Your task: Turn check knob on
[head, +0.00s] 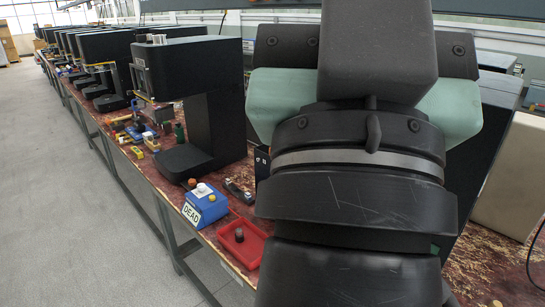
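A blue box (210,207) with a "DEAD" label sits near the front edge of the bench. A pale knob-like part (202,188) is on its top, with a small orange-brown piece (192,183) just behind it. A shallow red tray (262,238) beside the box holds a small dark upright piece (239,235). I cannot tell which part is the check knob or how it is set. My arm fills the middle and right of the head view and hides the bench behind it. My gripper is not visible.
Black seamer machines (190,80) stand in a row along the worn red-brown bench (225,262). A small metal and black item (239,191) lies behind the blue box. Several small tools lie farther left. The grey floor (70,215) on the left is clear. A beige box (512,180) stands at right.

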